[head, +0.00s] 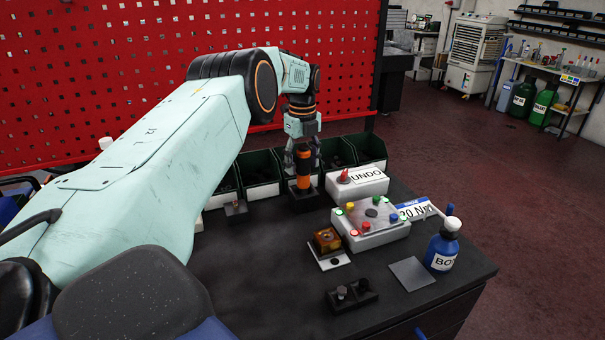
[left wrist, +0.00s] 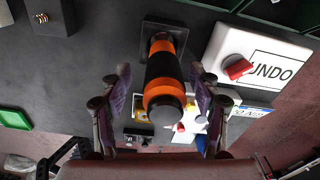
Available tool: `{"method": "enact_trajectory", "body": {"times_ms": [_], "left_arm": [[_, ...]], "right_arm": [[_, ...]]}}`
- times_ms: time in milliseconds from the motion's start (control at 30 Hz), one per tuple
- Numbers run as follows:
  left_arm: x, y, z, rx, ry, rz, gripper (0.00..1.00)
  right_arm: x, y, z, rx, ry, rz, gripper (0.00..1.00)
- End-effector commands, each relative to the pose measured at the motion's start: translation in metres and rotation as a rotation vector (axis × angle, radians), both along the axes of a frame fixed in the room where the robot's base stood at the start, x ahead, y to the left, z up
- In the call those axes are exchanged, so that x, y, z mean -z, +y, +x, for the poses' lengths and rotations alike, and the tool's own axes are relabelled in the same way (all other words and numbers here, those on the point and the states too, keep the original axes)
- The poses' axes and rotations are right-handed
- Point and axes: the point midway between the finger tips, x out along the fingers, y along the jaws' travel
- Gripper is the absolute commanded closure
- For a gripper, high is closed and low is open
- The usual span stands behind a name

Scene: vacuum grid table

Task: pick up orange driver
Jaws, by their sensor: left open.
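The orange driver (head: 303,160) has orange and black bands and stands upright in a dark square holder (head: 306,198) on the black table. In the left wrist view the driver (left wrist: 162,75) points up toward the camera, with its black end nearest. My left gripper (head: 303,150) is above and around the driver's upper part. In the left wrist view the open fingers of my left gripper (left wrist: 160,105) sit on either side of the driver, with a gap visible at each side. The holder (left wrist: 163,32) also shows there, partly hidden by the driver. My right gripper is not in view.
A white UNDO box (head: 357,183) with a red knob is right of the driver. A white button box (head: 370,222) and a blue bottle (head: 442,246) stand nearer the right edge. Dark bins (head: 260,172) line the back, before a red perforated panel (head: 130,70).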

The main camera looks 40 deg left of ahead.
Motion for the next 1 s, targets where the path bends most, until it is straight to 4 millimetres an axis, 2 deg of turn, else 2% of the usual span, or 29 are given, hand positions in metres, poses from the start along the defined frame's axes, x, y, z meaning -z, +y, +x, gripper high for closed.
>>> {"method": "enact_trajectory", "body": {"times_ms": [100, 367, 1000], "left_arm": [[0.0084, 0.0002, 0.001, 0.0, 0.0, 0.0, 0.38], [0.0097, 0.0012, 0.0018, 0.0, -0.001, 0.0, 0.39], [0.0097, 0.001, 0.0015, 0.0, 0.0, 0.0, 0.94]], "right_arm": [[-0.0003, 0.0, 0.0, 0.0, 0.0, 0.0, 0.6], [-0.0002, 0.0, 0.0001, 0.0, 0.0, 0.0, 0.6], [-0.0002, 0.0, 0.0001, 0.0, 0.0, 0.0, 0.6]]}}
